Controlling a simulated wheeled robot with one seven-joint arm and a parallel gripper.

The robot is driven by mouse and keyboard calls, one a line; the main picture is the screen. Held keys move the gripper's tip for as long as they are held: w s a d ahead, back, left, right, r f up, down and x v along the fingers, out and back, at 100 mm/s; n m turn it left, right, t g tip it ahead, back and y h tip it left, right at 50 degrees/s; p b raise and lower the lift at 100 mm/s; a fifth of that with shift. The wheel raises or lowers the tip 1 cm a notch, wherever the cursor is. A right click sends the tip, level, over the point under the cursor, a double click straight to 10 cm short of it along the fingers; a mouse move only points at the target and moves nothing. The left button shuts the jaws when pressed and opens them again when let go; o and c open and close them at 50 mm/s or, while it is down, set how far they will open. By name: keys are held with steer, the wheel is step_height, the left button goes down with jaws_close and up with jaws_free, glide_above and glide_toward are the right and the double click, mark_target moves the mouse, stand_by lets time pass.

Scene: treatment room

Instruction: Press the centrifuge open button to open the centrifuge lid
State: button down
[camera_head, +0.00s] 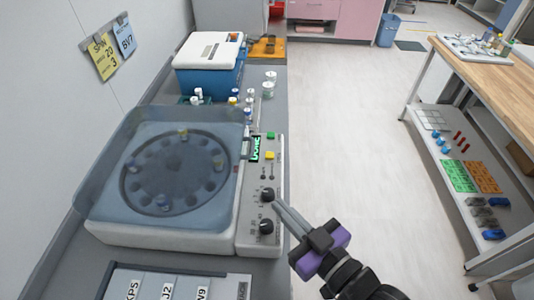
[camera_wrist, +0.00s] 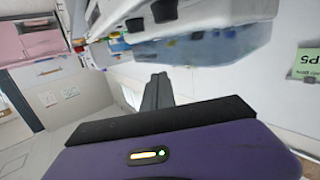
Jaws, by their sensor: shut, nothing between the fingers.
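The centrifuge (camera_head: 110,232) stands on the counter at left, white, with a dark round rotor visible through its tinted lid (camera_head: 105,180). The lid lies over the rotor. The control panel (camera_head: 252,240) on its right side has a lit green display (camera_head: 255,149) that seems to read DONE. It also has a green button (camera_head: 270,135), a yellow button (camera_head: 270,155) and two black knobs (camera_head: 267,194). I cannot read which button opens the lid. My gripper (camera_head: 276,205) is shut and empty, its tips beside the knobs, nearer than the buttons. The fingers show in the wrist view (camera_wrist: 160,78).
A blue box with a white lid (camera_head: 208,52) and several small vials (camera_head: 268,88) stand behind the centrifuge. A labelled tray (camera_head: 180,286) lies in front. Open floor (camera_head: 345,130) separates the counter from a wooden table (camera_head: 480,75) at right.

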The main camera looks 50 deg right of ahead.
steer(key=w+d+r+g+h+p, duration=0.15)
steer(key=w+d+r, duration=0.35)
steer(key=w+d, duration=0.6)
steer(key=n+g+y+p, duration=0.35)
steer(key=n+g, duration=0.25)
steer(key=n, duration=0.3)
glide_above(272, 156)
steer(key=shift+s+f+b, duration=0.1)
steer(key=shift+f+b, duration=0.15)
steer(key=shift+b, duration=0.1)
steer(key=shift+a+f+b, duration=0.1)
steer(key=shift+f+b, duration=1.75)
steer(key=shift+f, duration=2.6)
steer(key=shift+f, duration=0.15)
steer(key=shift+f, duration=0.25)
